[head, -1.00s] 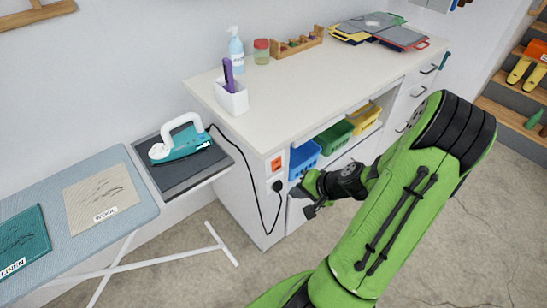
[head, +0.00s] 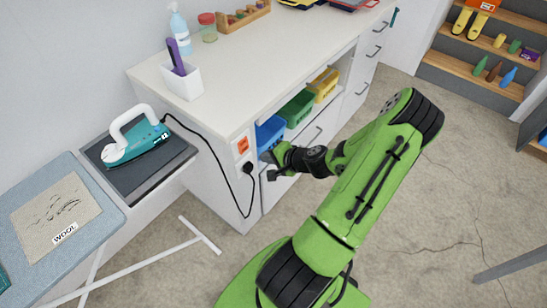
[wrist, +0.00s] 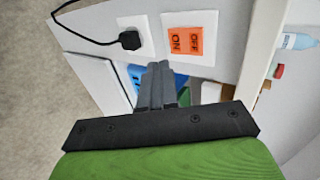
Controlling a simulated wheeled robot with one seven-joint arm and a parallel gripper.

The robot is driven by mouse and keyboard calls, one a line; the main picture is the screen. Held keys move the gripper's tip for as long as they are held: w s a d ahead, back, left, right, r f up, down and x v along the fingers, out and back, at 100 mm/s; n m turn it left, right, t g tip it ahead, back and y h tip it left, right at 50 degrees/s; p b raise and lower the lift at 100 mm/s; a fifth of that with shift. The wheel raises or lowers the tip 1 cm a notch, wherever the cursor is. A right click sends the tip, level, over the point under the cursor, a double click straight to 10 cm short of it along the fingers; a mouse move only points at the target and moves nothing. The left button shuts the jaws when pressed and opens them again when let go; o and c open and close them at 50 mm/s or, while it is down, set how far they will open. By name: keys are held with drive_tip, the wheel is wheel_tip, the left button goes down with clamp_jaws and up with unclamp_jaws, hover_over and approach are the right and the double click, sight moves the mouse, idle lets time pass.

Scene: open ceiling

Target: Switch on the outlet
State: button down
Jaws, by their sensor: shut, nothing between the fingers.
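The outlet switch is an orange rocker (head: 243,145) on a white plate on the end panel of the white counter. In the wrist view the switch (wrist: 186,41) carries the words OFF and ON; which side is pressed I cannot tell. The socket with a black plug (head: 248,168) sits just below the switch in the head view, and the plug (wrist: 130,40) is left of it in the wrist view. My gripper (head: 267,167) is shut and empty, right of the plug. In the wrist view my fingertips (wrist: 159,67) are below the switch and plug, with no visible contact.
A black cord runs from the plug to the teal iron (head: 138,141) on its dark rest. Blue (head: 270,133), green (head: 297,108) and yellow (head: 323,84) bins stand in the open shelf beside my gripper. The ironing board (head: 30,190) is at left.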

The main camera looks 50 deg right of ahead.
sight(244, 147)
drive_tip(key=w+r+x, duration=0.1)
drive_tip(key=x, duration=0.6)
drive_tip(key=shift+r+b, duration=0.15)
drive_tip(key=shift+b, duration=0.2)
drive_tip(key=shift+w, duration=0.15)
drive_tip(key=shift+w, duration=0.2)
drive_tip(key=shift+r+p, duration=0.6)
drive_tip(key=shift+r, duration=0.25)
